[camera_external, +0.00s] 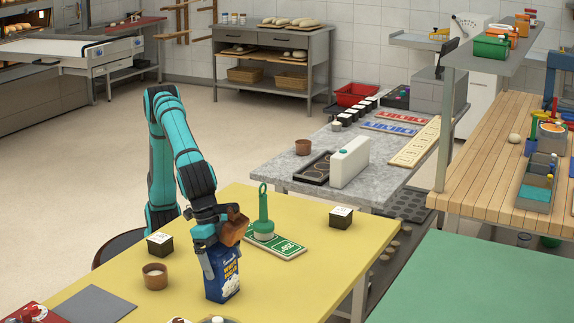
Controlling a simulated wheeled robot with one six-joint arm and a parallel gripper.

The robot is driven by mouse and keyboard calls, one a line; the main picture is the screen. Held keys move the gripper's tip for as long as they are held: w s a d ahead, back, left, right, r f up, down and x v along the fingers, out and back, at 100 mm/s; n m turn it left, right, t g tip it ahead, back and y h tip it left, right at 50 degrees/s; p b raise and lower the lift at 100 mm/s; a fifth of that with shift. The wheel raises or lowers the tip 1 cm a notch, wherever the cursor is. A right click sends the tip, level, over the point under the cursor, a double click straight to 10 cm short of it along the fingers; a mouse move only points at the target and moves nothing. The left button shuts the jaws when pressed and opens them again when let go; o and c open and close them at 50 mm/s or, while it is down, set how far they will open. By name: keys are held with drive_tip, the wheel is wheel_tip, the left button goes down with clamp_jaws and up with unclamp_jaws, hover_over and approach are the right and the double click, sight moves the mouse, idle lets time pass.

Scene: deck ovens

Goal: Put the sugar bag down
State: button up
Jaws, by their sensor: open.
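A blue bag with yellow lettering and a white patch (223,283), which I take for the sugar bag, stands upright on the yellow table (318,262). My gripper (208,245) points down at the top of the bag and is open. One finger overlaps the bag's upper left side in this view. I cannot tell whether the fingers touch the bag. The gripper hides part of the bag's top.
The table's right part is mostly clear.

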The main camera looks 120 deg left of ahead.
drive_tip(key=v, duration=1.2)
drive_tip(key=s+a+r+t+h, duration=0.1)
drive_tip(key=s+a+r+t, duration=0.2)
drive_tip(key=a, duration=0.8)
drive_tip(key=s+a+r+t+h, duration=0.1)
drive_tip(key=s+a+r, duration=0.25)
drive_tip(key=a, duration=0.75)
drive_tip(key=s+a+r+t+h, duration=0.1)
drive_tip(key=s+a+r+t, duration=0.3)
drive_tip(key=a, duration=0.6)
drive_tip(key=s+a+f+t+y, duration=0.1)
drive_tip(key=s+a+t, duration=0.2)
drive_tip(key=s+a, duration=0.7)
drive_tip(key=s+a+f+t+y, duration=0.2)
drive_tip(key=s+a+t, duration=0.1)
drive_tip(key=s+a, duration=0.7)
drive_tip(key=s, duration=0.2)
drive_tip(key=shift+s+f, duration=0.3)
drive_tip(key=shift+s, duration=0.1)
